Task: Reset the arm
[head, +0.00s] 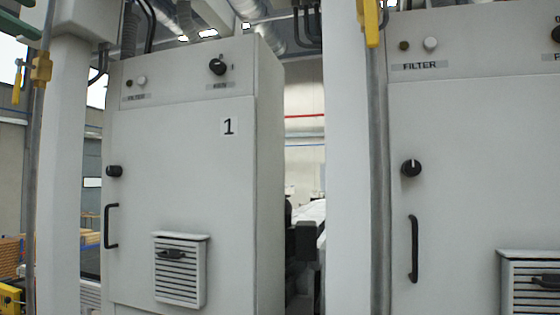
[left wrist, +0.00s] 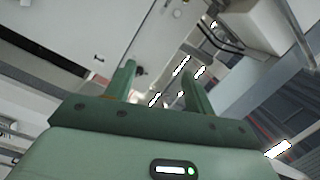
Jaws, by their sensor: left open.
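My left gripper (left wrist: 158,80) shows in the left wrist view as a green body with two upright fingers. The fingers are spread apart, with nothing between them. Beyond them are a pale cabinet surface on the left and bright ceiling lights. In the head view, green parts (head: 14,24) show at the top left edge, cut off by the frame; I cannot tell for sure whether they belong to the left gripper. My right gripper shows in neither view.
A grey cabinet marked 1 (head: 180,180) with knobs, handle and vent stands left of centre. Another cabinet (head: 470,180) stands at the right. A white post (head: 345,170) and a pipe with a yellow valve handle (head: 371,25) stand between them.

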